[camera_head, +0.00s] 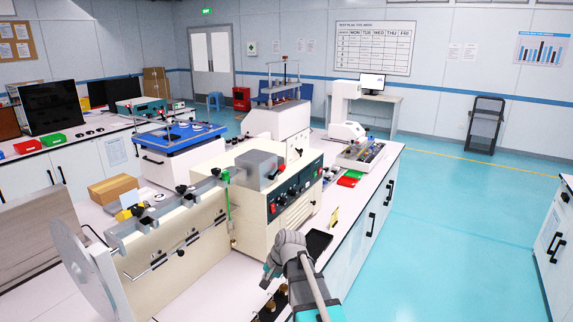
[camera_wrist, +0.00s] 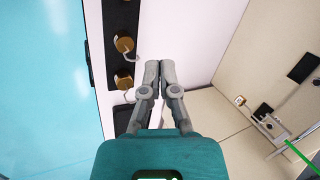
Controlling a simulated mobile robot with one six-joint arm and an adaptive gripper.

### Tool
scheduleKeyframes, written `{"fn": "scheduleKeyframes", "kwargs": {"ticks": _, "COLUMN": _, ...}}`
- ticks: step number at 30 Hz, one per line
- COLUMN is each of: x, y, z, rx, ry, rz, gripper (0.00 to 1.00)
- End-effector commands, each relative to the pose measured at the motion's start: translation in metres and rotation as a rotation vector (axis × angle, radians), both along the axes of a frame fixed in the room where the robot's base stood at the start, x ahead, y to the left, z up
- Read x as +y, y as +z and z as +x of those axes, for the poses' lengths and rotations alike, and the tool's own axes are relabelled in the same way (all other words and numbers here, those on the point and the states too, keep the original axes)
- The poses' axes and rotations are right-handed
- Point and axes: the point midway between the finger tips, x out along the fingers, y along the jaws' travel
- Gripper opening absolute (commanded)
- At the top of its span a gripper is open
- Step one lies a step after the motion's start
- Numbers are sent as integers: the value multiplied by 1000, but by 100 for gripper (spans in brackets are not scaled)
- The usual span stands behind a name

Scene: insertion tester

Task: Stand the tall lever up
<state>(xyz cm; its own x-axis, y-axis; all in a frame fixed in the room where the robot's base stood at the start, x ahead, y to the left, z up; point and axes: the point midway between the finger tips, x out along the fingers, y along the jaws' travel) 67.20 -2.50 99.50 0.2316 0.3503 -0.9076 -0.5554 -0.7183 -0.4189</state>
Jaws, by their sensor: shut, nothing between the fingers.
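My gripper (camera_wrist: 160,66) is shut and empty in the wrist view, its grey fingertips together over a pale bench top. In the head view my arm reaches in from the bottom, and the fingers are not clear. The beige tester (camera_head: 180,262) has a long grey beam on top and a large pale disc at its left end. A thin green upright piece (camera_head: 228,198) shows at its right end; it also shows in the wrist view (camera_wrist: 302,154), apart from my gripper. I cannot tell which part is the tall lever.
Brass hooked weights (camera_wrist: 123,44) stand on a black strip left of my fingers. A beige control cabinet (camera_head: 300,205) with knobs stands beside the tester. A black flat device (camera_head: 318,243) lies near the bench edge. Open floor (camera_head: 450,220) is at right.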

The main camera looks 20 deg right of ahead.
Motion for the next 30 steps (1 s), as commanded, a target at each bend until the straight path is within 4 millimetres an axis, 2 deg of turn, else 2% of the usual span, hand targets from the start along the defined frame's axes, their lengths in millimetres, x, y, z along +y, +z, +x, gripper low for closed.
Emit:
{"fn": "scheduleKeyframes", "kwargs": {"ticks": 1, "x": -12, "y": 24, "z": 27, "rx": -8, "ry": -90, "rz": 65, "gripper": 0}}
{"fn": "scheduleKeyframes", "kwargs": {"ticks": 3, "x": -26, "y": 45, "z": 53, "rx": -16, "ry": -214, "rz": 162, "gripper": 0}}
{"fn": "scheduleKeyframes", "kwargs": {"ticks": 8, "x": -65, "y": 95, "z": 109, "rx": -19, "ry": -492, "rz": 399, "gripper": 0}}
{"fn": "scheduleKeyframes", "kwargs": {"ticks": 15, "x": -147, "y": 175, "z": 183, "rx": 10, "ry": -875, "rz": 788, "gripper": 0}}
{"fn": "scheduleKeyframes", "kwargs": {"ticks": 18, "x": -182, "y": 203, "z": 204, "rx": 33, "ry": -997, "rz": 939, "gripper": 0}}
{"fn": "scheduleKeyframes", "kwargs": {"ticks": 22, "x": -216, "y": 228, "z": 221, "rx": 60, "ry": -1106, "rz": 1086, "gripper": 0}}
{"fn": "scheduleKeyframes", "kwargs": {"ticks": 25, "x": -230, "y": 237, "z": 227, "rx": 73, "ry": -1149, "rz": 1150, "gripper": 0}}
{"fn": "scheduleKeyframes", "kwargs": {"ticks": 30, "x": -236, "y": 240, "z": 228, "rx": 81, "ry": -1169, "rz": 1182, "gripper": 0}}
